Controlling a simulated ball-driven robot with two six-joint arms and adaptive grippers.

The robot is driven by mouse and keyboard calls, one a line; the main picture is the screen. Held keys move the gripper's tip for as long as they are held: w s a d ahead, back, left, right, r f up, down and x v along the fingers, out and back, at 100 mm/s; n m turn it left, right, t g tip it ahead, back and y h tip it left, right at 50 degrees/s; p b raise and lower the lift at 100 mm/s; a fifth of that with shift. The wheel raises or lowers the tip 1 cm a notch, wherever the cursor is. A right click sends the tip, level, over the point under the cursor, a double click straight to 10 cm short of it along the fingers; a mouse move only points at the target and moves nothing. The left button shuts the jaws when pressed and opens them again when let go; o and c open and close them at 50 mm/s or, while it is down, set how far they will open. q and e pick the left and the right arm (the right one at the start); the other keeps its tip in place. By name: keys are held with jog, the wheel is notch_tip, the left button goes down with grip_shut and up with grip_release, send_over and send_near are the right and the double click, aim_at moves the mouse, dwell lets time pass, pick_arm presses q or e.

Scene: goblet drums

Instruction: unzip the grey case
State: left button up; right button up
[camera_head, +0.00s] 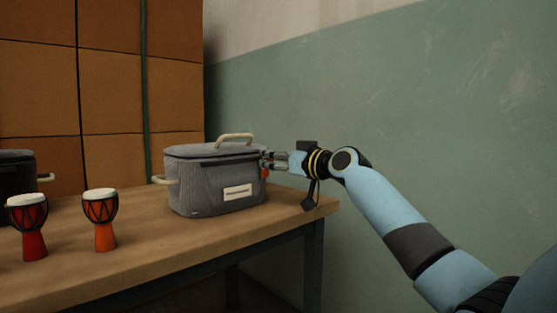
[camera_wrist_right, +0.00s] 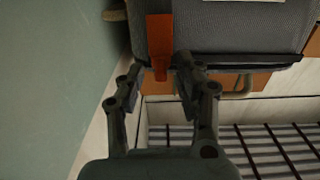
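The grey case (camera_head: 215,187) stands on the wooden table with its dark-rimmed lid (camera_head: 200,150) down. It has a beige top handle (camera_head: 235,138) and a white label (camera_head: 237,192). My right gripper (camera_head: 266,158) is at the case's right end, level with the lid seam. An orange pull tab (camera_head: 265,173) hangs just below its fingertips. In the right wrist view, the orange tab (camera_wrist_right: 160,38) reaches down between the spread fingers of my right gripper (camera_wrist_right: 160,72). A gap shows beside the tab; whether it touches the right-hand finger is unclear. My left gripper is out of view.
Two goblet drums, one red (camera_head: 32,245) and one orange (camera_head: 104,235), stand left of the case. A dark container (camera_head: 15,178) is cut off at the left edge. The table (camera_head: 190,250) is bare in front of the case. A green wall (camera_head: 440,110) stands behind my right arm.

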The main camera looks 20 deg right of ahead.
jog(key=v, duration=1.2)
